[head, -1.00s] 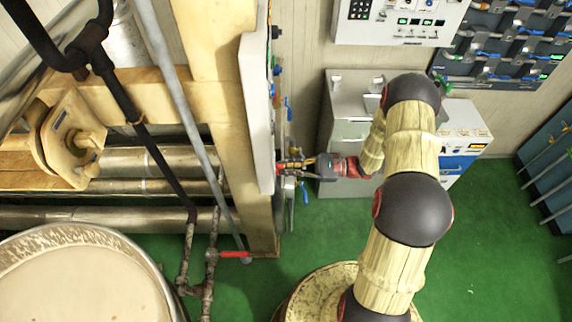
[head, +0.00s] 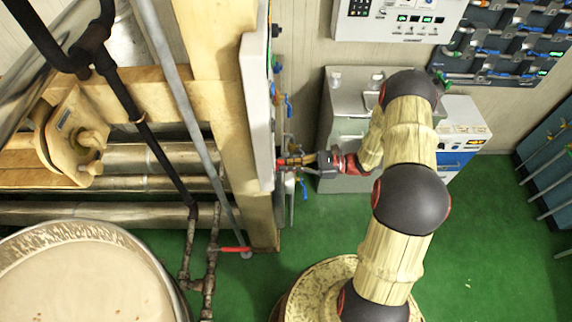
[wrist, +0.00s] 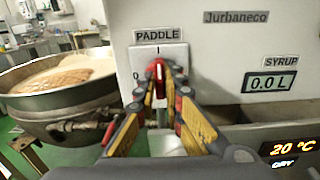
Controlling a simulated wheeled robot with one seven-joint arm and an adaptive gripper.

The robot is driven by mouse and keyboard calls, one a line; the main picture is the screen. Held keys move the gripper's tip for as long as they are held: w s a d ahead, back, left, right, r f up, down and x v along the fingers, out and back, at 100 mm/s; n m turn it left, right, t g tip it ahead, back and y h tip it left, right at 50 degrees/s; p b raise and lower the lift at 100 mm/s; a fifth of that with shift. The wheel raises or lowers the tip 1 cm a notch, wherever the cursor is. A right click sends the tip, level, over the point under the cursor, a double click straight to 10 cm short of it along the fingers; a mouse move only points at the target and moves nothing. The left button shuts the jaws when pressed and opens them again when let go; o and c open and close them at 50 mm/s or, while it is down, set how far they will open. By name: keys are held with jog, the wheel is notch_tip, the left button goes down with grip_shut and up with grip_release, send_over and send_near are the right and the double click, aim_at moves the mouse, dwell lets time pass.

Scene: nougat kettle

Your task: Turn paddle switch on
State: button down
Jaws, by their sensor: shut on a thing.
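The paddle switch is a red knob (wrist: 157,69) on a white plate (wrist: 145,58) below a "PADDLE" label (wrist: 157,35) in the wrist view. A "0" mark shows at the left of the knob and a small mark above it. The knob looks about upright, but the fingers partly cover it. My gripper (wrist: 161,80) is shut on the knob, with one yellow-and-black finger at each side. In the head view my gripper (head: 284,162) reaches from the right to the front of the control panel (head: 256,110), which is seen edge-on, so its switches are mostly hidden.
A kettle of pale mass (wrist: 60,85) stands left of the panel in the wrist view. A syrup display (wrist: 270,83) reads 0.0 L at right. Grey cabinets (head: 345,110) stand behind my arm. Green floor (head: 480,230) is clear at right.

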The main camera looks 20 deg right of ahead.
jog(key=c, duration=1.9)
grip_release()
jog(key=v, duration=1.2)
